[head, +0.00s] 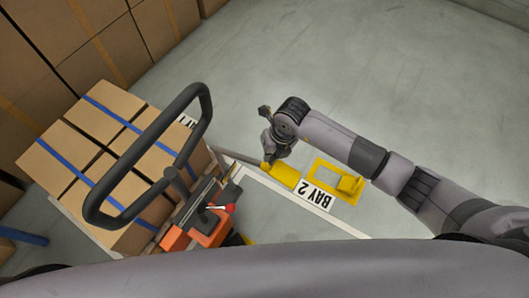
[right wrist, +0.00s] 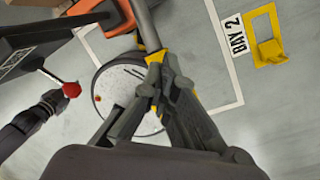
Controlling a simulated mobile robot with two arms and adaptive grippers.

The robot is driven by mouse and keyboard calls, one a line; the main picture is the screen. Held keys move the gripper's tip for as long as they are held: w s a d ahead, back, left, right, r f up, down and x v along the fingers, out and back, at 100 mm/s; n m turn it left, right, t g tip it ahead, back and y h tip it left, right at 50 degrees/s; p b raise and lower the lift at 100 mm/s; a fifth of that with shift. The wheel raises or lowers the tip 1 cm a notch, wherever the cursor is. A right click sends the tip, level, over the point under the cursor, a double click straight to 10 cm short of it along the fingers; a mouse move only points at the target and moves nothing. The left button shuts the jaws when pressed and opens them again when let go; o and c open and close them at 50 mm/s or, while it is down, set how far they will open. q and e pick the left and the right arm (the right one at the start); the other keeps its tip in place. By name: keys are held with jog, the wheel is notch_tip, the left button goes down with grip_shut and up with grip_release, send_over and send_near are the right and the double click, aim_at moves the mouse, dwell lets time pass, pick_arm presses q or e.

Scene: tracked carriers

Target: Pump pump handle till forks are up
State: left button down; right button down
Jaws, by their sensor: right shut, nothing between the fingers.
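The carrier has a black loop tiller (head: 172,118) and an orange body (head: 212,230). A grey bar reaches right from it to a yellow end (head: 282,174), which looks like the pump handle. My right gripper (head: 270,155) is shut and empty, pointing down right above the yellow end. In the right wrist view, the shut fingers (right wrist: 158,85) cover most of that yellow end; whether they touch it I cannot tell. A small lever has a red knob (right wrist: 72,89). The forks are hidden under the load, so their height cannot be told.
Strapped cardboard boxes (head: 100,123) stand on the carrier at the left, with stacked boxes behind. A BAY 2 sign (head: 316,195) and a yellow floor frame (head: 350,186) lie right of the yellow end. The floor (head: 400,90) beyond is clear.

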aim_at(280, 166)
jog(key=shift+s+d+f+b, duration=0.35)
jog(key=shift+d+f+b, duration=0.1)
jog(key=shift+f, duration=0.4)
jog(key=shift+s+d+f+b, duration=0.4)
jog(key=shift+d+f, duration=0.1)
jog(key=shift+f, duration=0.3)
jog(key=shift+s+d+f+b, duration=0.3)
jog(key=shift+d+f+b, duration=0.15)
jog(key=shift+f, duration=0.4)
dwell(2.5)
jog(key=shift+r, duration=0.1)
dwell(0.4)
jog(key=shift+w+a+r+p, duration=0.3)
jog(key=shift+a+r+p, duration=0.1)
jog(key=shift+r, duration=0.3)
jog(key=shift+w+a+r+p, duration=0.25)
jog(key=shift+a+r+p, duration=0.15)
jog(key=shift+r, duration=0.35)
jog(key=shift+w+a+r+p, duration=0.3)
jog(key=shift+a+r+p, duration=0.1)
jog(key=shift+r, duration=0.3)
jog(key=w+a+r+p, duration=0.2)
jog(key=a+r, duration=0.1)
jog(key=r, duration=0.2)
jog(key=shift+w+r, duration=0.2)
jog(key=shift+r, duration=0.2)
jog(key=shift+a+r, duration=0.1)
jog(key=shift+a, duration=0.05)
